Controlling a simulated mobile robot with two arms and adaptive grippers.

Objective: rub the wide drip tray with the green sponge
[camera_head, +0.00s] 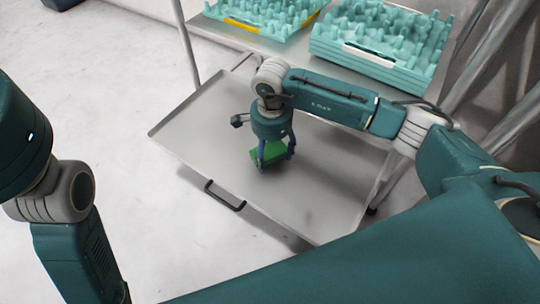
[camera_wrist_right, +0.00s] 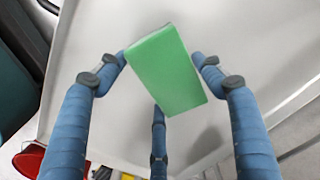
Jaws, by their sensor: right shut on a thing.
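The wide drip tray (camera_head: 205,125) is a flat grey metal pan with a low rim and a dark handle (camera_head: 225,196) on its front edge. The green sponge (camera_head: 268,154) is over the middle of the tray, tilted. My right gripper (camera_head: 273,158) points down with its blue fingers shut on the sponge. In the right wrist view the sponge (camera_wrist_right: 166,70) sits between the three fingers, with the pale tray surface (camera_wrist_right: 225,25) behind it. I cannot tell whether the sponge touches the tray. My left arm shows at the left, but its gripper is out of view.
Turquoise egg trays (camera_head: 375,40) are stacked on a metal shelf behind the drip tray, with another stack (camera_head: 262,15) to their left. Metal posts (camera_head: 187,45) stand by the shelf. Most of the drip tray is bare, and the pale floor (camera_head: 90,80) at left is clear.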

